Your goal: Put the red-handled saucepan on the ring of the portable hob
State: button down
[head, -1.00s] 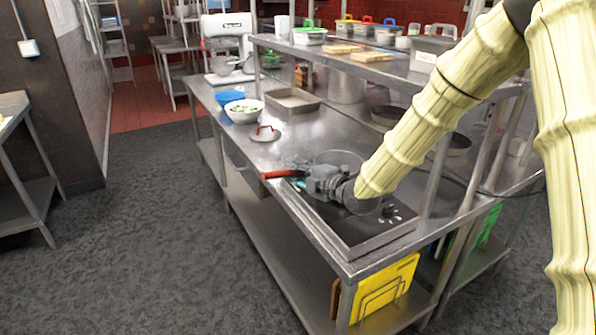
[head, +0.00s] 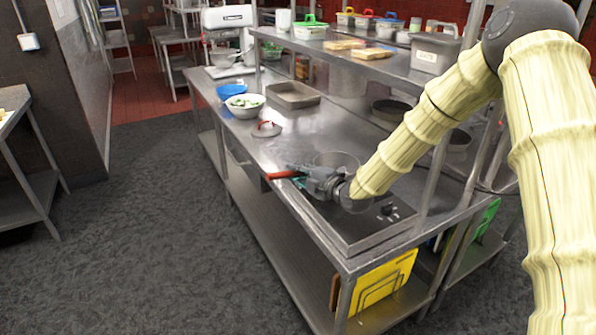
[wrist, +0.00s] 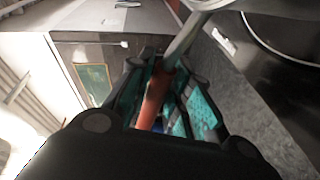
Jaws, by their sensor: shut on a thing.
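The red-handled saucepan (head: 339,160) shows in the head view as a pale round shape over the far part of the portable hob (head: 349,244), partly behind my gripper. Its red handle (head: 284,174) points left, past the counter's front edge. My gripper (head: 312,180) is shut on the handle. In the wrist view, the red handle (wrist: 152,104) lies between the teal finger pads, and its grey shank runs up to the pan at the top edge. A curved ring edge (wrist: 262,42) shows at right on a dark surface. I cannot tell whether the pan touches the hob.
A lid with a red knob (head: 266,129) lies on the steel counter, left of the pan. A white bowl (head: 245,106), a blue bowl (head: 231,90) and a baking tray (head: 293,95) stand farther back. A shelf (head: 345,61) and its posts rise behind the hob.

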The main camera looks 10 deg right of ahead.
jog(key=c, duration=1.3)
grip_release()
jog(key=shift+r, duration=0.1)
jog(key=shift+s+d, duration=0.15)
jog(key=shift+s, duration=0.1)
jog(key=b+v, duration=0.3)
jog(key=v, duration=0.8)
jog(key=shift+s, duration=0.25)
jog(key=shift+d, duration=0.1)
